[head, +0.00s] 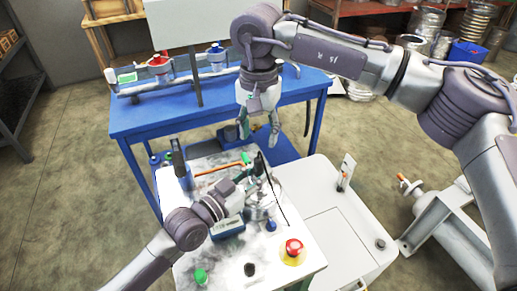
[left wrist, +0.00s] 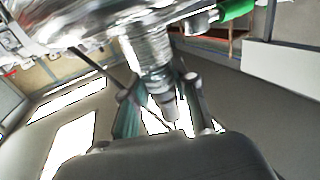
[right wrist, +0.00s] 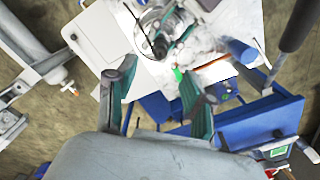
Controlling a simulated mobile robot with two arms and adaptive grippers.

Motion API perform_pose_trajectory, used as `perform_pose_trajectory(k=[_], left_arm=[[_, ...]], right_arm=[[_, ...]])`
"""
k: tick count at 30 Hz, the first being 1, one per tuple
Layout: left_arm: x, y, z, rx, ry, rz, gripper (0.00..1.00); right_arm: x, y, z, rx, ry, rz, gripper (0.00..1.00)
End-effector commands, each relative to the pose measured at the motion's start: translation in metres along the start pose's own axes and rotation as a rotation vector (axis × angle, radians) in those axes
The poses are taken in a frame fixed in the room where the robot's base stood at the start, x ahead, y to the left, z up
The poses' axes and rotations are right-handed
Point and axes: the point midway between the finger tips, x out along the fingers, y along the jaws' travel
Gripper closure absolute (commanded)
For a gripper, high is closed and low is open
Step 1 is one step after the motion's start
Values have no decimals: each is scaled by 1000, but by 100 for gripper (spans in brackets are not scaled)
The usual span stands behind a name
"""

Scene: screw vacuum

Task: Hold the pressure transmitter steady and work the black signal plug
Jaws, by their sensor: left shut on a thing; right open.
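The pressure transmitter is a shiny metal body (head: 262,203) on the white worktop, partly hidden by my left gripper (head: 252,184). In the left wrist view its threaded metal neck (left wrist: 150,52) runs down between the fingers of my left gripper (left wrist: 165,112), which is shut on it. A small black piece, which looks like the signal plug (head: 260,164), stands upright by the transmitter with a thin black cable. It also shows in the right wrist view (right wrist: 160,46). My right gripper (head: 257,140) hangs above and behind it, open and empty, its fingers apart in the right wrist view (right wrist: 156,90).
A green-ended piece (right wrist: 178,74) lies close to the transmitter. A red stop button (head: 292,247) and a green knob (head: 201,276) are on the worktop's front part.

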Motion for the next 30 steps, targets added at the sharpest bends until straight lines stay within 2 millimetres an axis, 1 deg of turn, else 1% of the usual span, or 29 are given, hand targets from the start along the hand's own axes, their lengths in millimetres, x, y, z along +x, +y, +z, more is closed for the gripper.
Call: perform_pose_trajectory(k=[1,3,7,11,20,21,23,24,26,30], left_arm=[[0,0,0,0,-1,0,100],[0,0,0,0,0,0,100],[0,0,0,0,0,0,100],[0,0,0,0,0,0,100],[0,0,0,0,0,0,100],[0,0,0,0,0,0,69],[0,0,0,0,0,0,59],[0,0,0,0,0,0,52],[0,0,0,0,0,0,43],[0,0,0,0,0,0,43]], right_arm=[[-9,0,0,-1,1,-1,48],[-20,-1,0,-1,2,-1,48],[-30,0,0,0,-1,0,48],[-34,0,0,-1,-1,1,48],[-34,0,0,-1,-1,1,48],[-34,0,0,0,-1,1,48],[-34,0,0,0,-1,1,48],[-34,0,0,0,-1,0,48],[-34,0,0,0,-1,0,48],[-33,0,0,0,-1,0,48]])
